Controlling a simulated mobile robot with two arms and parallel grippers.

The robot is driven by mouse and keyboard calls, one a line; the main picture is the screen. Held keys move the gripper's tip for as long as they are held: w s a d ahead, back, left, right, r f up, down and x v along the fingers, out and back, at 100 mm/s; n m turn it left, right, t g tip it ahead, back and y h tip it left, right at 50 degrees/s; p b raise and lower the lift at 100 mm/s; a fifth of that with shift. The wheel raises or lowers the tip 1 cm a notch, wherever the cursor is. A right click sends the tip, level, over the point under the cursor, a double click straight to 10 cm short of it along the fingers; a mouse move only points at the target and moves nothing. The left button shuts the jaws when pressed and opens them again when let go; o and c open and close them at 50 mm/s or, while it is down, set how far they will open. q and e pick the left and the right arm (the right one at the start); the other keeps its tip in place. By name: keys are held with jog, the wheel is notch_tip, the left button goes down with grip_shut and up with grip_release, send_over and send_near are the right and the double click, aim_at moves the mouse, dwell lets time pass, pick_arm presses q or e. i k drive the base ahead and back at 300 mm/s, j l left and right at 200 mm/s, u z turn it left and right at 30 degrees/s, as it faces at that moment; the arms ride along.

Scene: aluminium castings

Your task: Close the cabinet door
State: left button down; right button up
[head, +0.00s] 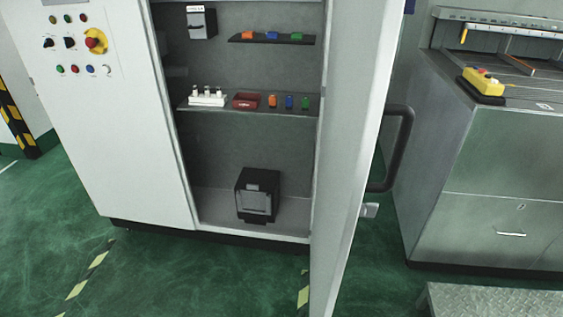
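The cabinet (128,130) is white and stands in the left half of the head view. Its door (345,150) is hinged on the right and stands wide open, seen nearly edge-on and reaching toward me. A dark handle (402,150) sticks out from the right-hand face of the door. A small light latch piece (370,210) sits below it. The cabinet inside is exposed, with shelves and a black device (258,196) on its floor. Neither of my grippers shows in this view.
A grey metal machine (490,180) with a yellow control box (483,82) stands to the right of the door. A metal plate or step (495,302) is at the bottom right. Green floor (200,285) in front of the cabinet is clear, with striped tape.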

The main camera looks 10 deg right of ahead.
aim_at(364, 34)
jog(key=i+l, duration=0.1)
jog(key=l, duration=0.65)
jog(key=i+l+z, duration=0.1)
jog(key=l, duration=0.3)
jog(key=k+l+u, duration=0.1)
jog(key=k+l, duration=0.2)
jog(key=l, duration=0.15)
jog(key=k+l+u, duration=0.1)
jog(key=k+l, duration=0.15)
jog(key=l, duration=0.15)
